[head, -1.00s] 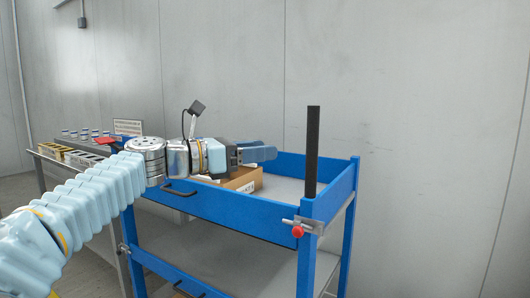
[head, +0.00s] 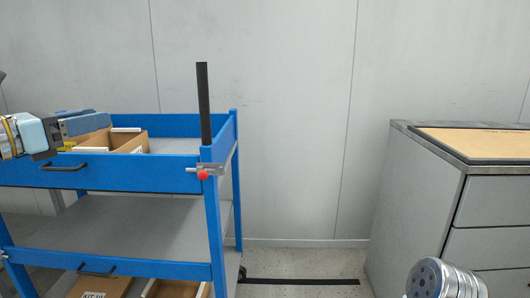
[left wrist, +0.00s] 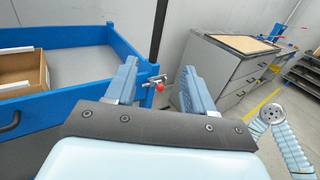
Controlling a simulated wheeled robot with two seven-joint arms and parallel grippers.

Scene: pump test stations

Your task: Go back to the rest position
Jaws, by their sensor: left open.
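My left gripper (head: 100,121) is at the left of the head view, level with the top of the blue cart (head: 180,169). Its jaws are open, with nothing between the fingers. In the left wrist view the two blue fingers of this gripper (left wrist: 159,72) stand well apart, with the cart's red-knobbed clamp (left wrist: 159,88) showing in the gap beyond them. My right gripper is in neither view. Part of my right arm, a metal joint, shows at the bottom right of the head view.
An open cardboard box (head: 128,142) sits on the cart's top tray, behind the left gripper in the head view. A dark upright post (head: 203,105) rises at the cart's corner. A grey drawer cabinet (head: 415,190) stands right.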

